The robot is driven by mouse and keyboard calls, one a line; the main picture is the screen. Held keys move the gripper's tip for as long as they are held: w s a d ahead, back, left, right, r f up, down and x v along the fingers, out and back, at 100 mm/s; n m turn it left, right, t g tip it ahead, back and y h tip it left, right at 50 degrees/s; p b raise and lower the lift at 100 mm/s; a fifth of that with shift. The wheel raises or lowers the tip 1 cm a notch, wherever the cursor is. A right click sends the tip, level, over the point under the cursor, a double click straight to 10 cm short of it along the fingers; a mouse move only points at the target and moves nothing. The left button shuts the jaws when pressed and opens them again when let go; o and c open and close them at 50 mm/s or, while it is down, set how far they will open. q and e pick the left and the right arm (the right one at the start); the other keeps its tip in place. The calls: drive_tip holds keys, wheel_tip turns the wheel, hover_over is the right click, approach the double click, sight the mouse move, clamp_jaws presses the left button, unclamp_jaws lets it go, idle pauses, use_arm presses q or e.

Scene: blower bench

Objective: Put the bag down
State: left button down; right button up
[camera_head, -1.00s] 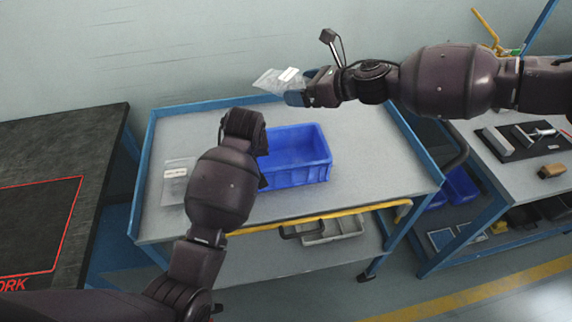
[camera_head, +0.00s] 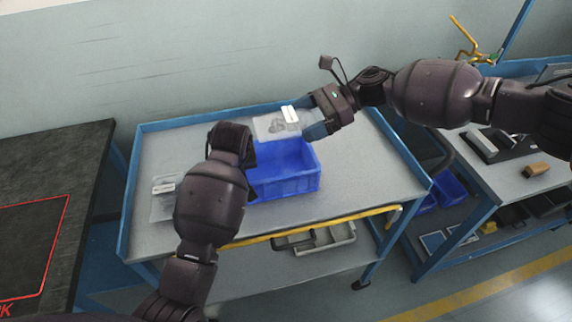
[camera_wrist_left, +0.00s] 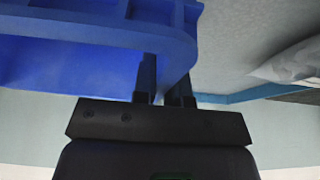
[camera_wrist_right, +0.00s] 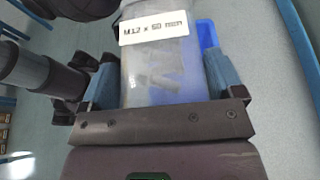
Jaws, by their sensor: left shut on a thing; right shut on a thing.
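The clear bag (camera_head: 272,126), with a white label, is between the fingers of my right gripper (camera_head: 307,118). It is over the back edge of the blue bin (camera_head: 287,186). In the right wrist view, the bag (camera_wrist_right: 160,72) holds grey parts, and its label reads about "M12 x 50 mm". My left gripper (camera_wrist_left: 166,82) is shut on the wall of the blue bin (camera_wrist_left: 90,68), one finger on each side. In the head view my left wrist hides the bin's left end. The bin stands on the cart top.
A second clear labelled bag (camera_head: 161,207) lies on the cart top (camera_head: 352,170), left of my left arm. The cart top right of the bin is clear. A dark bench (camera_head: 40,180) stands left; another bench with tools (camera_head: 520,150) stands right.

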wheel_tip(320, 180, down, 9)
idle(0.6)
drive_tip(key=shift+f, duration=0.55)
drive_tip(key=o, duration=1)
drive_tip(key=shift+c, duration=0.2)
